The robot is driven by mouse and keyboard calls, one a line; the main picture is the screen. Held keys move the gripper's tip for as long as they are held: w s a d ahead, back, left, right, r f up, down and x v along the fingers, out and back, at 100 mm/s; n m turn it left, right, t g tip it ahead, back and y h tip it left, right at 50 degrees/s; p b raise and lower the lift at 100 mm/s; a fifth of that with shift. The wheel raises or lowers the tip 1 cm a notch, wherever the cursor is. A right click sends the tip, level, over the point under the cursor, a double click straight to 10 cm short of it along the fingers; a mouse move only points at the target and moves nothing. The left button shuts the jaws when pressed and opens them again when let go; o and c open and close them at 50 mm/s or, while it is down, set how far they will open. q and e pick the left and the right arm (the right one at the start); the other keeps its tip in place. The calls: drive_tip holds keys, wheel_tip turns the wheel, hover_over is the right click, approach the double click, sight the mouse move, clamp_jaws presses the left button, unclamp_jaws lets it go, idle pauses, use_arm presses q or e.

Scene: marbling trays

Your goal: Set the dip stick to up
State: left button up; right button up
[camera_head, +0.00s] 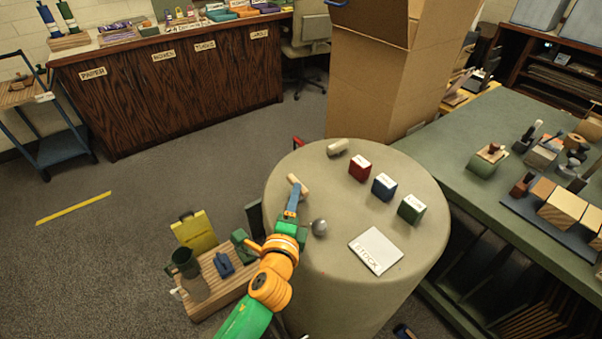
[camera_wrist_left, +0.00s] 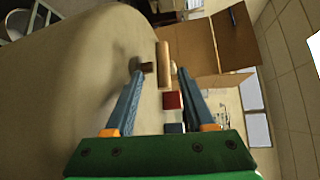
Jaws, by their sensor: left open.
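A tan wooden stick (camera_head: 300,187), which I take for the dip stick, is at the left side of the round table (camera_head: 345,205). It also shows in the left wrist view (camera_wrist_left: 163,60), with a short dark brown piece (camera_wrist_left: 146,67) beside it on the table side. The stick looks level, not upright. My left gripper (camera_head: 293,194) is open at the stick. In the left wrist view its fingertips (camera_wrist_left: 160,76) lie on either side of the stick and brown piece. Whether a finger touches them I cannot tell. My right gripper is not in view.
On the round table are a pale roller (camera_head: 338,147), red (camera_head: 359,169), blue (camera_head: 384,187) and green (camera_head: 411,209) blocks, a grey ball-like thing (camera_head: 319,227) and a white card (camera_head: 376,250). A wooden stand (camera_head: 215,290) with tools is at left. A tall cardboard box (camera_head: 370,85) stands behind.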

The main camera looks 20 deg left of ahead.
use_arm(q)
drive_tip(key=w, duration=0.4)
drive_tip(key=shift+w+a+f, duration=0.1)
drive_tip(key=shift+w+a, duration=0.15)
drive_tip(key=shift+w, duration=0.05)
drive_tip(key=shift+w+a+f, duration=0.1)
drive_tip(key=shift+w+f, duration=0.1)
drive_tip(key=shift+w, duration=0.2)
drive_tip(key=shift+s+r, duration=0.1)
drive_tip(key=shift+s, duration=0.05)
clamp_jaws()
idle(0.6)
